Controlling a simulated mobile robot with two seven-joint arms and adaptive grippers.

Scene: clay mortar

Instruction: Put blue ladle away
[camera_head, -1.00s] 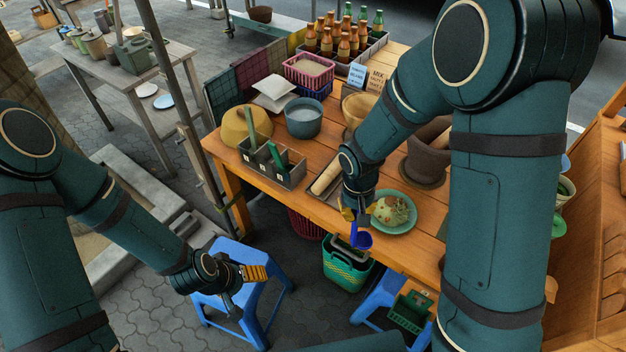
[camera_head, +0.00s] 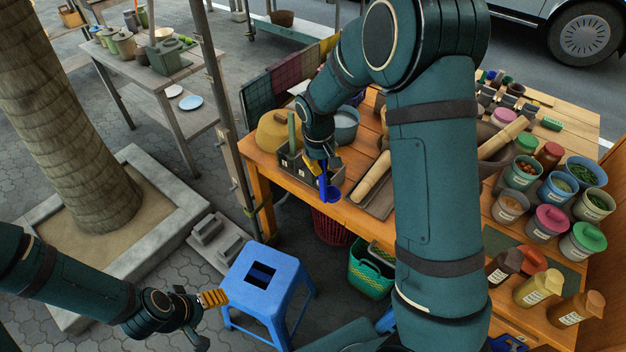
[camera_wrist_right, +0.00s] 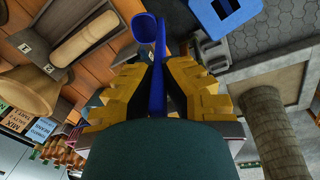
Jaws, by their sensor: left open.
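The blue ladle (camera_head: 330,190) hangs from my right gripper (camera_head: 323,166), cup end down, at the front edge of the wooden table. In the right wrist view my right gripper (camera_wrist_right: 157,85) is shut on the ladle's handle (camera_wrist_right: 157,70), and the cup (camera_wrist_right: 144,28) shows beyond the yellow fingers. A grey compartment box (camera_head: 294,172) with a green item in it sits just behind and left of the ladle, partly hidden by my right gripper. I cannot tell whether ladle and box touch. My left gripper (camera_head: 214,298) is open and empty, left of the blue stool.
A rolling pin (camera_head: 372,177) lies in a tray right of the ladle. A tan bowl (camera_head: 273,133) and a grey-blue pot (camera_head: 345,124) stand behind the box. The blue stool (camera_head: 266,277) and a green basket (camera_head: 369,272) stand on the floor. Several jars crowd the right.

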